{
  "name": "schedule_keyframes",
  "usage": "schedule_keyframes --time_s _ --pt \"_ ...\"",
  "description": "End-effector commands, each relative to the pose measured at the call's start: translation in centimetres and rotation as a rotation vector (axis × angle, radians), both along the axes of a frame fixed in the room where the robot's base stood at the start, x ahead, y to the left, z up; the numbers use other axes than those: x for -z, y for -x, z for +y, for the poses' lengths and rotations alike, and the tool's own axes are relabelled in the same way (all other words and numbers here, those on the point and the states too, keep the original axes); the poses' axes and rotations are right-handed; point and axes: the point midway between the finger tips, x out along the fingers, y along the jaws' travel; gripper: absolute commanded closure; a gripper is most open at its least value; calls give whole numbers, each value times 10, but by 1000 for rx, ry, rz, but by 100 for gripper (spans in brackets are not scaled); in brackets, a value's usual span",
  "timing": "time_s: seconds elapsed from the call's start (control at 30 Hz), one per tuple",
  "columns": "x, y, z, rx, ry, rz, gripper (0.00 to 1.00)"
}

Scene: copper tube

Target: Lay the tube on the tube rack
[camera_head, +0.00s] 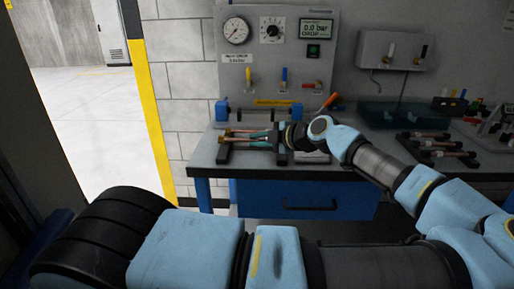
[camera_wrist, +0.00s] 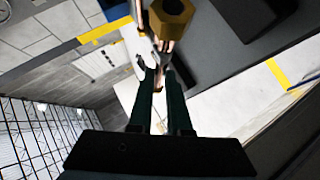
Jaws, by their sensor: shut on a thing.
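My gripper (camera_head: 262,137) is over the left part of the workbench, in front of the gauge panel. In the wrist view its two dark green fingers (camera_wrist: 160,85) are shut on a thin copper tube (camera_wrist: 158,80). A large brass hex fitting (camera_wrist: 173,10) shows at the top of that view, close to the lens. In the head view the copper tube (camera_head: 242,131) lies roughly level beside the fingers. A dark rack with an upright support (camera_head: 224,152) stands just below it. I cannot tell whether the tube touches the rack; my wrist hides part of both.
A second dark rack (camera_head: 437,146) holding several copper tubes stands on the bench to the right. The gauge panel (camera_head: 278,50) and a blue-ended fixture (camera_head: 222,110) are close behind my gripper. A blue drawer (camera_head: 305,198) is below the bench edge. Some bare bench (camera_head: 350,160) lies between the racks.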

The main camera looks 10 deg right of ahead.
Motion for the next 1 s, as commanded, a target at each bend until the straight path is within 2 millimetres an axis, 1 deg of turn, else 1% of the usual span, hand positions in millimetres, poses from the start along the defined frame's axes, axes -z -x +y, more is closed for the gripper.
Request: schedule_keyframes --time_s 0.2,0.27,0.63,0.67,0.7,0.9,0.93,1.0 --pt "26 0 0 1 -4 0 100" --pt "32 0 0 0 -2 0 100" --pt "38 0 0 0 1 0 100" --pt "37 0 0 0 1 1 83" --pt "36 0 0 0 0 1 78" --pt "36 0 0 0 1 1 56" --pt "36 0 0 0 1 1 54" --pt "36 0 0 1 1 0 54"
